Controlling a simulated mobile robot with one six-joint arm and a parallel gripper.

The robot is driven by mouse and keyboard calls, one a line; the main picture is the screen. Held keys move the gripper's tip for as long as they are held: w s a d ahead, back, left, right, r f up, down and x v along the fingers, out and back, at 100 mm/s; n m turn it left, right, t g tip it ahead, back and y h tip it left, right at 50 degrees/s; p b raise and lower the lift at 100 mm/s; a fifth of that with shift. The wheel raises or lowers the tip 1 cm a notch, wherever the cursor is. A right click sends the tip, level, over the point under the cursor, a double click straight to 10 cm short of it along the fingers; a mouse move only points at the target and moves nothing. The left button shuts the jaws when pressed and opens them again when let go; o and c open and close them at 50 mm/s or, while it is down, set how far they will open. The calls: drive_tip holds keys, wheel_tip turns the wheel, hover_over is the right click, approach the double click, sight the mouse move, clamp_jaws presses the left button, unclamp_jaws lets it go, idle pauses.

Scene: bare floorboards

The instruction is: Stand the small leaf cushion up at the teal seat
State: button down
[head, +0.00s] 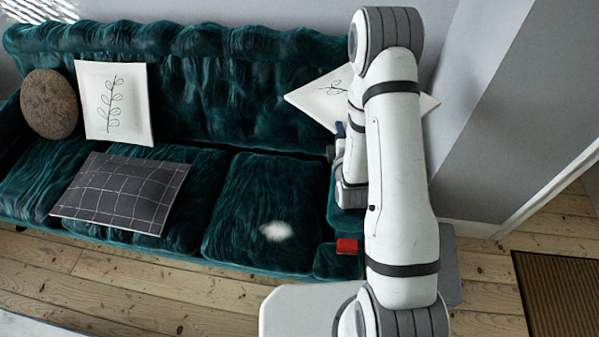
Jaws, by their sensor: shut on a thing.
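The teal seat is a tufted velvet sofa (262,190) across the left and middle of the head view. A white cushion with a leaf drawing (311,100) is at the sofa's right end, turned corner-up like a diamond, partly hidden by my arm. My gripper (341,134) is at this cushion's lower part and shut on it; its fingertips are mostly hidden. I cannot tell whether the cushion touches the sofa. Another white leaf cushion (126,118) stands against the backrest at the left.
A round brown cushion (49,104) and a dark grid cushion (120,196) are on the sofa's left side. A small white patch (276,231) lies on the clear right seat. A red object (347,246) is near the sofa's front right. A striped wall stands at right, a brown mat (562,285) on the floor.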

drive_tip(key=w+a+f+n+g+y+b, duration=0.1)
drive_tip(key=a+f+n+g+b, duration=0.3)
drive_tip(key=f+b, duration=0.8)
drive_tip(key=w+a+f+n+g+y+b, duration=0.2)
drive_tip(key=w+a+f+n+g+b, duration=0.2)
drive_tip(key=a+f+n+b, duration=0.3)
wheel_tip(320, 180, down, 5)
drive_tip(key=n+b, duration=0.2)
drive_tip(key=b, duration=0.5)
drive_tip(key=shift+g, duration=0.4)
drive_tip(key=s+d+f+b, duration=0.1)
drive_tip(key=d+f+b, duration=0.3)
drive_tip(key=f, duration=0.6)
drive_tip(key=shift+s+d+b, duration=0.2)
drive_tip(key=shift+d+b, duration=0.1)
drive_tip(key=shift+d, duration=1.1)
drive_tip(key=c, duration=1.4)
unclamp_jaws()
drive_tip(key=shift+o, duration=0.2)
drive_tip(key=shift+s, duration=0.1)
